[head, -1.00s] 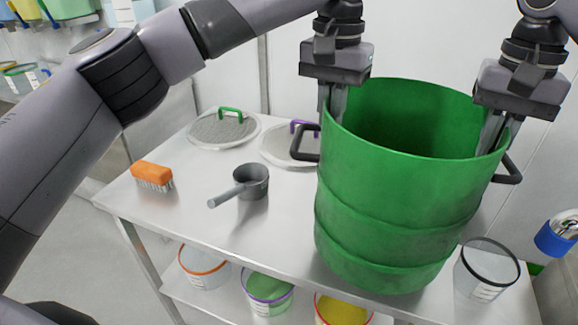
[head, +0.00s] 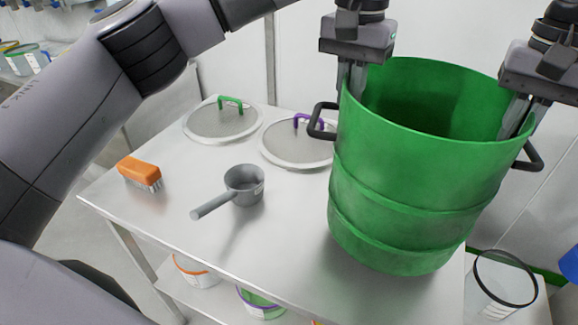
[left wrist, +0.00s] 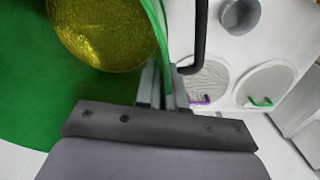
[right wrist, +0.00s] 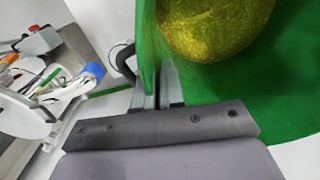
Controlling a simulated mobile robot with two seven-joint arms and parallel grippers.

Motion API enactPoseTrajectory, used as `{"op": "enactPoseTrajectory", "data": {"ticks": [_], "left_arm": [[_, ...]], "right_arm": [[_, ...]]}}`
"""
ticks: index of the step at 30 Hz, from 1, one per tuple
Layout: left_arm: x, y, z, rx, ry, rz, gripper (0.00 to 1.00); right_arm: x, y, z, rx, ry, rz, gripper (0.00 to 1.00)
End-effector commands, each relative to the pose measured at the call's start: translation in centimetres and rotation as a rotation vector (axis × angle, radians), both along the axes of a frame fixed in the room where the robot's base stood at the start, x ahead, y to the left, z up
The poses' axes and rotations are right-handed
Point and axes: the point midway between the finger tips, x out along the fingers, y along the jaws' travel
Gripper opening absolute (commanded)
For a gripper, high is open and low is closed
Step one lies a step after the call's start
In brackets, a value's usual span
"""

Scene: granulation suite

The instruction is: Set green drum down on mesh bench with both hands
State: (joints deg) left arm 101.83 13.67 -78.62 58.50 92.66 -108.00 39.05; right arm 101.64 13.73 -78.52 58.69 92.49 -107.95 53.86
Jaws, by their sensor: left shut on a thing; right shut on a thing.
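The green drum (head: 415,190) is a large open-topped drum with black side handles, at the right of the head view, at the right part of the mesh bench (head: 290,245). It leans slightly in the picture; whether its base touches the bench top I cannot tell. My left gripper (head: 352,88) is shut on the drum's left rim, beside the handle. My right gripper (head: 518,125) is shut on its right rim. The rim also passes between the fingers in the left wrist view (left wrist: 162,95) and the right wrist view (right wrist: 157,90). Yellow granular material (left wrist: 105,30) lies inside the drum.
On the bench lie a grey scoop (head: 240,187), an orange brush (head: 140,173), a mesh lid with green handle (head: 222,124) and one with purple handle (head: 296,147). A clear tub (head: 500,285) stands right of the bench.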

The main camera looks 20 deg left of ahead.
Motion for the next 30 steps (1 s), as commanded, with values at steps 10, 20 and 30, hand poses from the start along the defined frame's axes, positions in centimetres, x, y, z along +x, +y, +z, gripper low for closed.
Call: {"op": "enactPoseTrajectory", "data": {"ticks": [10,20,30], "left_arm": [[0.0,0.1,0.2,0.001,-0.002,0.003,0.00],[0.0,0.1,0.1,0.001,-0.002,0.003,0.00],[0.1,0.2,-1.2,0.000,-0.001,0.004,0.00]], "right_arm": [[0.0,-0.1,0.3,0.001,-0.003,-0.002,0.00],[0.0,-0.1,0.2,0.001,-0.003,-0.002,0.00],[0.1,-0.1,-1.1,0.002,-0.002,-0.003,0.00]]}}
